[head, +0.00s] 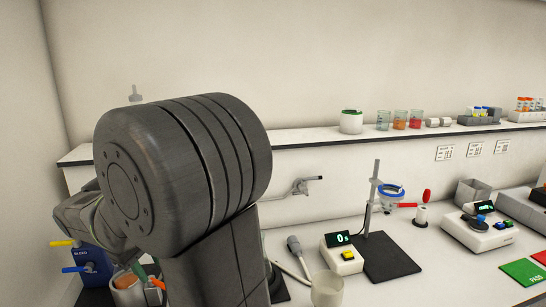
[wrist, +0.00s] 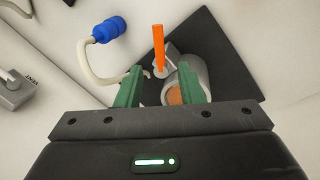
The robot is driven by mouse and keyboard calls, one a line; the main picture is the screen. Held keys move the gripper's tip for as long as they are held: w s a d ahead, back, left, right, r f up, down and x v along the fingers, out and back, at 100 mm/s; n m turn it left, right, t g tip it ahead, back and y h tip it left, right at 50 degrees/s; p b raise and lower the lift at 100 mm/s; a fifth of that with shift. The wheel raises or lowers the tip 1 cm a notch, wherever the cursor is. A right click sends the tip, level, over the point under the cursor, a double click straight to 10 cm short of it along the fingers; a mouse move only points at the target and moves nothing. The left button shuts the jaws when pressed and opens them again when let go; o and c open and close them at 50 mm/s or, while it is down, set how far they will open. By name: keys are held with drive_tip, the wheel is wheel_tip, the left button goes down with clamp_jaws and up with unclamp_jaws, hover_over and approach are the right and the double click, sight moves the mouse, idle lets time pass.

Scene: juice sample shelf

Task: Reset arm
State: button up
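My gripper (wrist: 158,72) shows in the wrist view with its two green fingers apart and nothing clearly held between them. Beyond the fingers, a grey cylindrical cup (wrist: 197,75) with an orange-brown inside stands on a dark mat; the right finger covers part of it. An orange stick-like part (wrist: 159,45) with a pale end shows beyond the gap between the fingers. In the head view my arm fills the left middle and hides most of the gripper; the cup (head: 128,293) shows low at the left.
A blue box (head: 92,265) with yellow and blue levers stands at the left. A white beaker (head: 327,290), a meter with a green display (head: 344,257) and a ring stand (head: 375,190) are on the counter. The shelf (head: 290,137) behind holds several juice beakers.

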drive_tip(key=f, duration=0.3)
drive_tip(key=w+f, duration=0.1)
drive_tip(key=shift+d+f, duration=0.25)
drive_tip(key=shift+f, duration=0.1)
drive_tip(key=shift+w+d+r+n+y, duration=0.1)
drive_tip(key=shift+w+n+y, duration=0.1)
drive_tip(key=shift+n, duration=0.9)
drive_tip(key=shift+w+d+n+y, duration=0.1)
drive_tip(key=shift+w+n+y, duration=0.1)
drive_tip(key=shift+n, duration=0.9)
drive_tip(key=shift+r, duration=0.1)
